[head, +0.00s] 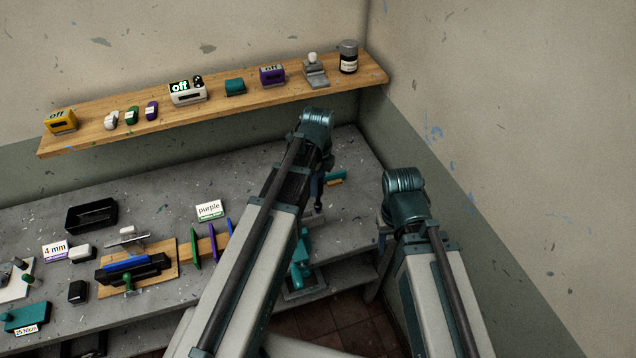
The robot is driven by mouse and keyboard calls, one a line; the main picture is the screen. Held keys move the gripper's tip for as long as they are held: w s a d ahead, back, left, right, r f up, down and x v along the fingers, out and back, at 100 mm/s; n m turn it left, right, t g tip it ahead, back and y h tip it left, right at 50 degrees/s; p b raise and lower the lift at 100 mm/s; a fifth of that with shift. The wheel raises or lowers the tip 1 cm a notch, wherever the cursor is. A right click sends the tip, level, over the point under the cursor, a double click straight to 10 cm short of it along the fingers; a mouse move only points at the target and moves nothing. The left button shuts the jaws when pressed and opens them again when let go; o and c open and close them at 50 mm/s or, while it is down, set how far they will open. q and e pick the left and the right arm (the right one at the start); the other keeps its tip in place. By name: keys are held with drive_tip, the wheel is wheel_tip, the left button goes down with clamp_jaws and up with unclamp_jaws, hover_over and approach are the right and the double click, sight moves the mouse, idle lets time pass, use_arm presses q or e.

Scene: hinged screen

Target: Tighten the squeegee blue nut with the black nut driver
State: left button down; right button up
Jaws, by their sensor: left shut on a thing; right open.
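My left gripper (318,188) hangs below its wrist over the right part of the grey bench. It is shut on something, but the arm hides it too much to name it. My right gripper (383,240) is mostly hidden beside its wrist, right of the bench; it is open. I cannot surely identify the squeegee, its blue nut or the black nut driver. A black tool with a blue bar (127,263) lies on a wooden board (165,252) at the left. A silvery flat tool (127,240) lies behind it. A teal fixture (300,262) shows partly behind my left arm.
Green, purple and blue upright plates (212,244) stand beside the board. A black tray (91,215), a "4 mm" sign (56,251) and a "purple" sign (210,210) are on the bench. A wall shelf (222,101) holds small devices. The bench's back middle is clear.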

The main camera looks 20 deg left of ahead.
use_arm(q)
drive_tip(key=shift+f, duration=0.35)
drive_tip(key=shift+f+b, duration=0.5)
drive_tip(key=shift+b, duration=0.2)
drive_tip(key=shift+f, duration=0.1)
drive_tip(key=shift+r+p, duration=0.75)
drive_tip(key=shift+r, duration=0.1)
